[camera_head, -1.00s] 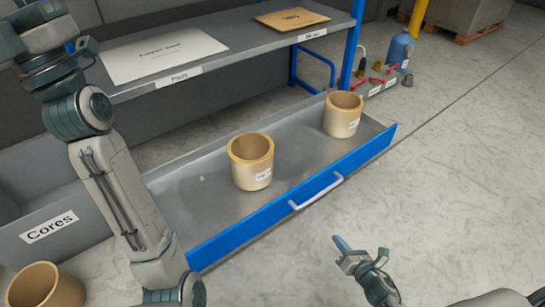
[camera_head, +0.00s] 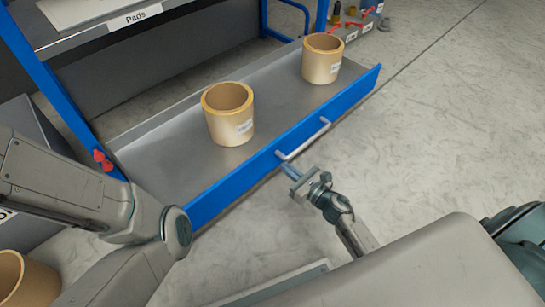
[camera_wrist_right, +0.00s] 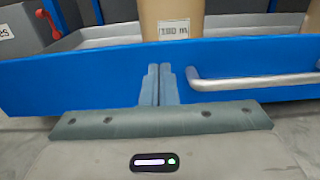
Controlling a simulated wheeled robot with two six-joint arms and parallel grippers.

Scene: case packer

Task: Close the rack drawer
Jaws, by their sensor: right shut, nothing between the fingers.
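The rack drawer (camera_head: 225,188) is pulled out, with a blue front and a grey tray. Its silver handle (camera_head: 303,139) is on the outer face of the front. My right gripper (camera_head: 288,170) is shut and empty, just in front of the drawer face. In the right wrist view the shut fingertips (camera_wrist_right: 160,72) point at the blue front (camera_wrist_right: 105,75), left of the handle (camera_wrist_right: 255,82); I cannot tell whether they touch it. My left gripper is out of view; only my left arm's links show.
Two tan cardboard cores, a nearer one (camera_head: 228,114) and a farther one (camera_head: 322,58), stand upright in the drawer. Another core (camera_head: 25,278) is at the lower left. A shelf labelled Pads (camera_head: 135,18) is above. Open floor (camera_head: 440,130) lies to the right.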

